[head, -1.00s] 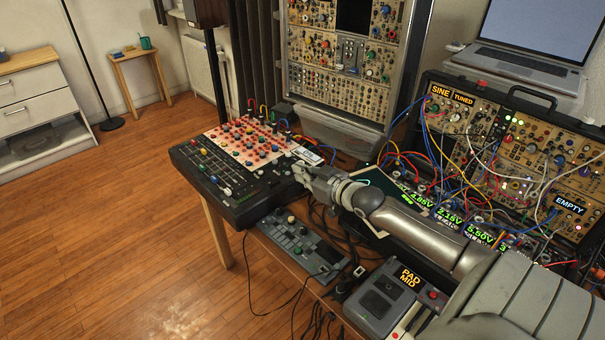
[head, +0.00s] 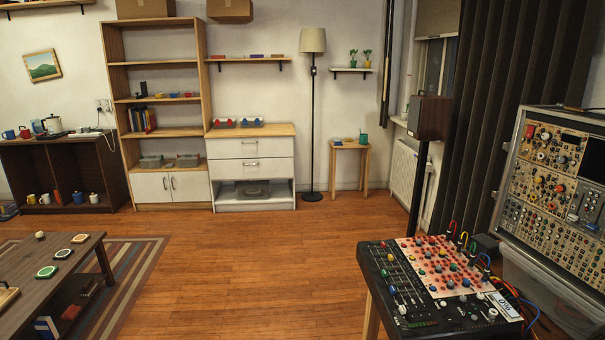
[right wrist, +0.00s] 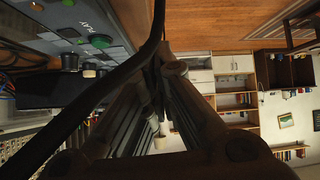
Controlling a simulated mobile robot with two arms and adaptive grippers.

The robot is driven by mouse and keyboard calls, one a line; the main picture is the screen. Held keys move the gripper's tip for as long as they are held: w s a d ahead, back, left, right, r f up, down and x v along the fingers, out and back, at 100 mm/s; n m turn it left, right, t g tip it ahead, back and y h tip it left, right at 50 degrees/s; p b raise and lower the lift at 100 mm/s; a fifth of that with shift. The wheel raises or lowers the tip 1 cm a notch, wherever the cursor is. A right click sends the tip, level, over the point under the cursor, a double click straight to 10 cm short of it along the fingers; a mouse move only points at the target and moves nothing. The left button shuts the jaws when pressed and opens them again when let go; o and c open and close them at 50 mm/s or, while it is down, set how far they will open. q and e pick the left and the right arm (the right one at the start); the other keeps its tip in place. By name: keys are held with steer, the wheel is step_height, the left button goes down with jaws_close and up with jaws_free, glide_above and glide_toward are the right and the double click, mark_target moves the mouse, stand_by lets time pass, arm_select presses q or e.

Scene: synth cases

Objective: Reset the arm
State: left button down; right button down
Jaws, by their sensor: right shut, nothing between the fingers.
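My right gripper (right wrist: 165,65) shows only in the right wrist view. Its two dark fingers run up the picture and meet at the tips, shut with nothing between them. A dark cable (right wrist: 105,85) crosses the view close to the fingers; I cannot tell whether it touches them. A grey device with a green button (right wrist: 101,41) lies to the left of the fingers. Neither of my arms shows in the head view, and my left gripper is in no view.
The black mixer (head: 410,290) stands at the lower right, with the modular rack (head: 550,180) beyond it. A low wooden table (head: 35,262) is at the lower left. The wooden floor (head: 265,270) between them is clear. A bookcase (head: 107,120) stands at the back wall.

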steer(key=s+a+g+h, duration=0.1)
steer(key=s+a+g, duration=0.3)
steer(key=s, duration=0.6)
steer(key=s+a+g, duration=0.2)
steer(key=s+a, duration=0.3)
steer(key=s, duration=0.5)
step_height(320, 180, down, 26)
steer(key=s+f+g, duration=0.1)
steer(key=s+g, duration=0.1)
steer(key=s+d+f+g, duration=0.1)
steer(key=s+d+f, duration=0.1)
steer(key=s+f, duration=1.3)
steer(key=shift+s+d+f, duration=0.25)
steer(key=shift+s+d, duration=0.15)
steer(key=shift+s, duration=0.3)
